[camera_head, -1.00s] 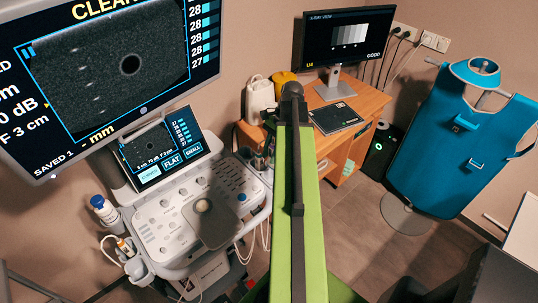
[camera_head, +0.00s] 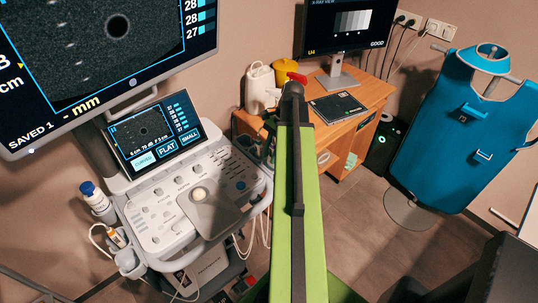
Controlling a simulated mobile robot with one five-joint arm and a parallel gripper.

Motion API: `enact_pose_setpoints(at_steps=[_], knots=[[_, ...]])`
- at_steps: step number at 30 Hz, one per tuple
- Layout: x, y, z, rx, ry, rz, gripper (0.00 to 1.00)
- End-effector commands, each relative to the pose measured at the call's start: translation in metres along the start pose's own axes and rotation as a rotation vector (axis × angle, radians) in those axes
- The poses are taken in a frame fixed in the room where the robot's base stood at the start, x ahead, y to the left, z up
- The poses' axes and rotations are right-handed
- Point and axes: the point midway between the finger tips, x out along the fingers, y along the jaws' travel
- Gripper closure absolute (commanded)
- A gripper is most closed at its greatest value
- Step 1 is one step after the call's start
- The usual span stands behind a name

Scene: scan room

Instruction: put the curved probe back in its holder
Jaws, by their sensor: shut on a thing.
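My green arm reaches away from me, and its dark far end hides what lies beyond it. I cannot make out my gripper or the curved probe there. A small red piece shows just past the arm's end; I cannot tell what it belongs to. The ultrasound cart (camera_head: 160,222) stands left of the arm. On its left side a light holder (camera_head: 129,263) carries a white item with an orange band (camera_head: 117,238). Dark holders (camera_head: 262,150) sit at the cart's back right, close to the arm and partly covered by it.
A blue-capped bottle (camera_head: 97,197) stands at the cart's left. The large monitor (camera_head: 108,98) hangs above the cart. A wooden desk (camera_head: 368,98) with a screen (camera_head: 347,30) stands behind the arm. A blue apron (camera_head: 452,140) hangs at right. Floor (camera_head: 370,235) is clear between.

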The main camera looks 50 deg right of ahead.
Motion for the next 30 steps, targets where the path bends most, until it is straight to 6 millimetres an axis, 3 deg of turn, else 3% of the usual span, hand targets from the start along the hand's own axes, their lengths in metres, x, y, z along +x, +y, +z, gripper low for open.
enact_pose_setpoints(at_steps=[12, 30], knots=[[0.033, 0.0, -0.014, 0.0, 0.0, 0.0, 1.0], [0.035, 0.0, -0.015, 0.001, 0.0, 0.0, 1.0]])
